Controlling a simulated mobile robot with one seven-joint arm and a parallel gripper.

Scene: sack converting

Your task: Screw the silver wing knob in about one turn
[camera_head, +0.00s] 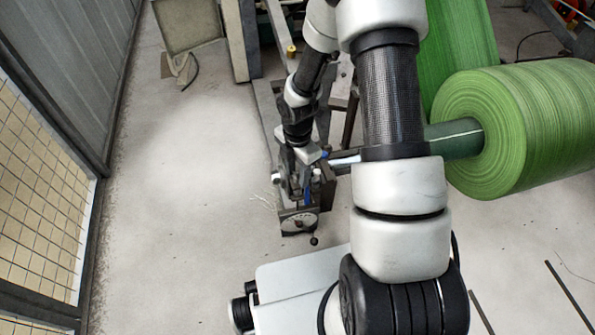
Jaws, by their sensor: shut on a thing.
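My gripper (294,188) is at the end of my arm, pointing down at the front end of a dark machine bracket (327,190) that holds the roll's shaft. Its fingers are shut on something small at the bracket. The silver wing knob cannot be made out apart from the gripper; the fingers and wrist cover that spot. How far the knob is turned cannot be seen.
A round dial (298,223) and a black ball-ended lever (314,240) sit just below my gripper. A large green roll (530,125) on a shaft (452,138) stands to the right. The floor at left is clear up to a mesh fence (42,190).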

